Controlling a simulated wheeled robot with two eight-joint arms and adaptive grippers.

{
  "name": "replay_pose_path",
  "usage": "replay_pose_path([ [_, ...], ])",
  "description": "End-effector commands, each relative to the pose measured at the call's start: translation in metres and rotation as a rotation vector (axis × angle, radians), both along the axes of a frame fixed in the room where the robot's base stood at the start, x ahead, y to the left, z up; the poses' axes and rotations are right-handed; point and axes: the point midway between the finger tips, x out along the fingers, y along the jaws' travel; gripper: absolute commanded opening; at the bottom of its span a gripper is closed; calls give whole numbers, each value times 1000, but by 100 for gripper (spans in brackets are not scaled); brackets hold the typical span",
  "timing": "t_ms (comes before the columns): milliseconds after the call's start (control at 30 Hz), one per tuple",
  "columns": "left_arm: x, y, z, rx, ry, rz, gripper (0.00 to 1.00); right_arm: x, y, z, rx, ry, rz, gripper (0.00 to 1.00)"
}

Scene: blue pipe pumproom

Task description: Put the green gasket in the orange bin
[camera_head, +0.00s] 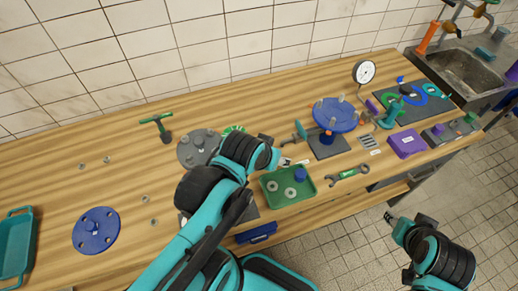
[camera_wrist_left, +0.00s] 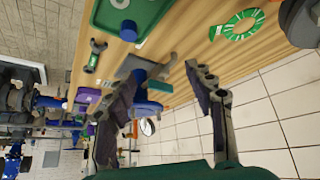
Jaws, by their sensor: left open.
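A green ring with a toothed edge, which looks like the green gasket, lies on the wooden bench (camera_head: 95,190). In the head view the ring (camera_head: 233,129) is partly hidden behind my left arm; in the left wrist view the ring (camera_wrist_left: 238,24) shows near the top right. My left gripper (camera_wrist_left: 174,72) is open and empty above the bench, apart from the ring. In the head view its fingers are mostly hidden by the wrist. My right gripper (camera_head: 396,219) is off the bench's front edge, too small to read. I see no orange bin in either view.
A green tray (camera_head: 272,199) with rings and a blue part, a wrench (camera_head: 348,174), a purple bin (camera_head: 421,143) and a blue round stand (camera_head: 336,114) crowd the bench's right half. A dark mat (camera_head: 386,91) holds more rings. The left half has more free room.

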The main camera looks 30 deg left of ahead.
Motion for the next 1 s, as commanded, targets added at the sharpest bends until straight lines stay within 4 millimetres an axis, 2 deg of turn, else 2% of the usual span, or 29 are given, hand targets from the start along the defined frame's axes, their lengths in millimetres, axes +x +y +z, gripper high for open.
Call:
replay_pose_path([
  [133, 30, 20, 3, -108, 90, 226, 53, 0, 0, -4, 0, 0, 0, 40],
  [267, 61, 43, -4, -215, 185, 485, 53, 0, 0, -8, 0, 0, 0, 40],
  [467, 106, 85, -32, -348, 314, 902, 53, 0, 0, -14, 0, 0, 0, 40],
  [600, 131, 115, -62, -413, 386, 1179, 53, 0, 0, -17, 0, 0, 0, 40],
  [800, 148, 143, -95, -455, 442, 1438, 53, 0, 0, -19, 0, 0, 0, 40],
  [1000, 151, 150, -113, -464, 455, 1507, 53, 0, 0, -23, 0, 0, 0, 40],
])
